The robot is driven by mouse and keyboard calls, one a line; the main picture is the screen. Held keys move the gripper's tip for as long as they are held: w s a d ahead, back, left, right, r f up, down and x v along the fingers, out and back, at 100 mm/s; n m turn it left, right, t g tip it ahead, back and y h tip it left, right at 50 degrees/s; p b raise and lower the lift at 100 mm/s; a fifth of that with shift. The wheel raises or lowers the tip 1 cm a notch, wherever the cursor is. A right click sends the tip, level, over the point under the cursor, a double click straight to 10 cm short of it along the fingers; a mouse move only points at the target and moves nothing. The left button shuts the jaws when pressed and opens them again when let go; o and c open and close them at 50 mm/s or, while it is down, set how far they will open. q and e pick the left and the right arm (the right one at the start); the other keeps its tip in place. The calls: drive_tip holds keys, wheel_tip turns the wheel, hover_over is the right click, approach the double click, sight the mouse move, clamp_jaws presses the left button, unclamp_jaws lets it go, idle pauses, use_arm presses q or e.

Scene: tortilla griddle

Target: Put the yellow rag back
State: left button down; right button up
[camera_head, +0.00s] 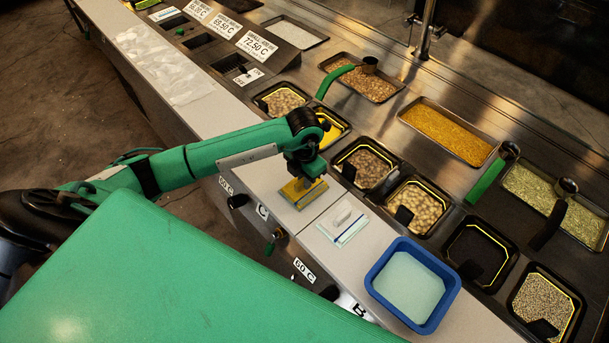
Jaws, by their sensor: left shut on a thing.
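The yellow rag (300,194) is a small block with a yellow top and a grey-green underside. It is at the white counter, left of a small white-and-blue stack. My left gripper (306,178) comes down over it from above and is shut on it. The fingertips are small and partly hidden by the wrist, and I cannot tell if the rag touches the counter. My right gripper is not in the picture.
A blue tub (374,272) of pale liquid and a white-and-blue stack (342,222) stand on the counter. Food trays (466,107) and green-handled ladles (486,181) line the back. Knobs and temperature labels line the counter's front. The counter's far left holds clear plastic sheets (160,65).

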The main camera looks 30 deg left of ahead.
use_arm(q)
drive_tip(key=shift+f, duration=0.2)
drive_tip(key=c, duration=1.4)
unclamp_jaws()
drive_tip(key=shift+r, duration=0.1)
drive_tip(key=shift+r, duration=0.25)
wheel_tip(320, 180, up, 12)
drive_tip(key=b, duration=0.4)
drive_tip(key=shift+f, duration=0.1)
